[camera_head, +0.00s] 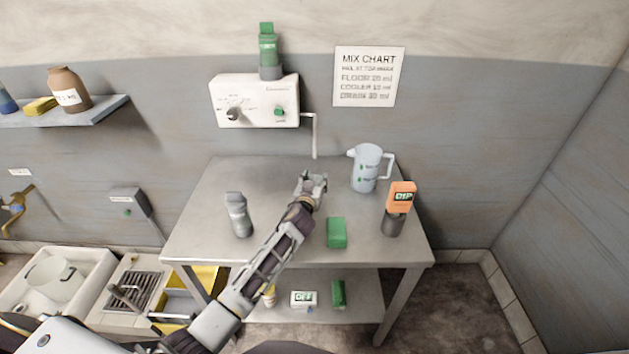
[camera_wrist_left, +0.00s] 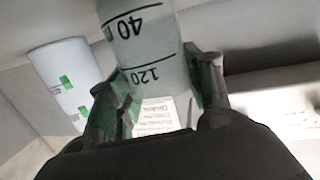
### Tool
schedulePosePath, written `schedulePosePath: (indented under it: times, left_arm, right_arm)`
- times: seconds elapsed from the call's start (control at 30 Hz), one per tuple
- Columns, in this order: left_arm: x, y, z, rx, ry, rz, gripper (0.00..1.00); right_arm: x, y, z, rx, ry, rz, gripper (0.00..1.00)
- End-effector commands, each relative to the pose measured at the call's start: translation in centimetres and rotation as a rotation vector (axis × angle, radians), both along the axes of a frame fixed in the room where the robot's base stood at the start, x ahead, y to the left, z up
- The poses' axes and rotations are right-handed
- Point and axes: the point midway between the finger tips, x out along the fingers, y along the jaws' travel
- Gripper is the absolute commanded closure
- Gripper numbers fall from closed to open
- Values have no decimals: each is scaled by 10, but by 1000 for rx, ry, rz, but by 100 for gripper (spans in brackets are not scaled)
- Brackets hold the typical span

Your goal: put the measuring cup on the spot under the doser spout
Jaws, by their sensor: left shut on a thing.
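The measuring cup (camera_wrist_left: 148,55) is a clear cylinder with black marks, including 40 and 120. My left gripper (camera_wrist_left: 165,92) is shut on it, one finger on each side. In the head view my left gripper (camera_head: 312,184) is over the back middle of the steel table (camera_head: 220,185) and hides most of the cup. The doser (camera_head: 255,101) is a white wall box with a green bottle on top. Its thin spout (camera_head: 315,137) bends down just above and behind the gripper. I cannot tell whether the cup touches the table. The spot is not visible. My right gripper is not in view.
A jug with green labels (camera_head: 366,170) stands right of my gripper and shows in the wrist view (camera_wrist_left: 66,82). A grey bottle (camera_head: 238,215), a green block (camera_head: 336,233) and an orange-topped dark holder (camera_head: 393,222) stand on the table. The lower shelf holds small items.

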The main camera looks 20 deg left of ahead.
Motion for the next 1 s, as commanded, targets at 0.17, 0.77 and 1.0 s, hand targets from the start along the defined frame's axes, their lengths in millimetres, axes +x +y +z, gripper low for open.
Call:
schedulePosePath:
  times: [0.17,0.77,1.0]
  left_arm:
    - [0,0,1,0,-1,0,69]
    - [0,0,-2,1,-1,0,28]
    - [0,0,-1,1,-1,0,28]
  right_arm:
    - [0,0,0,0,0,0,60]
    - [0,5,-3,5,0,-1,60]
    - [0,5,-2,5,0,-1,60]
